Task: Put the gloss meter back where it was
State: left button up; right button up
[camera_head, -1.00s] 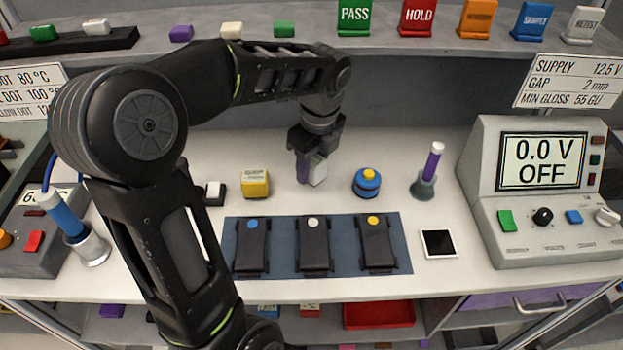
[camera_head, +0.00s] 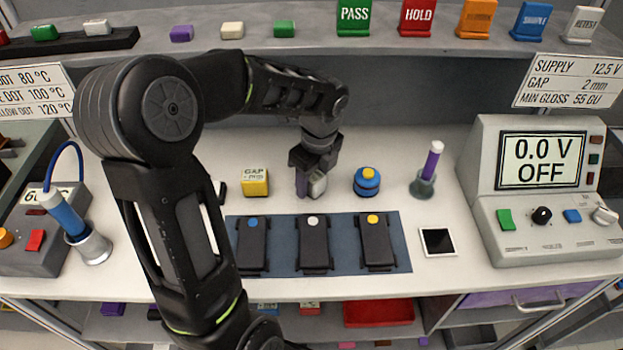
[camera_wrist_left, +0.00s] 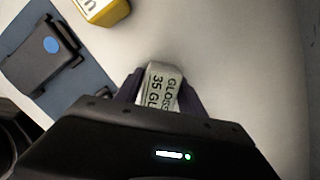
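The gloss meter (camera_head: 318,185) is a small pale block between the fingers of my left gripper (camera_head: 312,180), behind the middle of the blue mat. In the left wrist view the gloss meter (camera_wrist_left: 160,86) shows a label with "GLOSS" and "35 GU". The dark purple-grey fingers of my left gripper (camera_wrist_left: 162,95) are on both sides of it, and the gripper is shut on it. It is at or just above the white table; I cannot tell whether it touches. My right gripper is not in view.
A yellow gap block (camera_head: 255,182) stands left of the gripper, a blue and yellow round button (camera_head: 367,181) right of it. The blue mat (camera_head: 343,262) with three dark modules lies in front. A purple-handled tool (camera_head: 432,160) and a power supply (camera_head: 540,190) are further right.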

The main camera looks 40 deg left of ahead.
aim_at(315, 175)
pick_arm(q)
jog(key=shift+o, duration=1.2)
jog(key=shift+r, duration=0.15)
jog(key=r, duration=0.5)
jog(key=d+r, duration=0.1)
jog(key=r, duration=0.1)
jog(key=shift+r, duration=0.35)
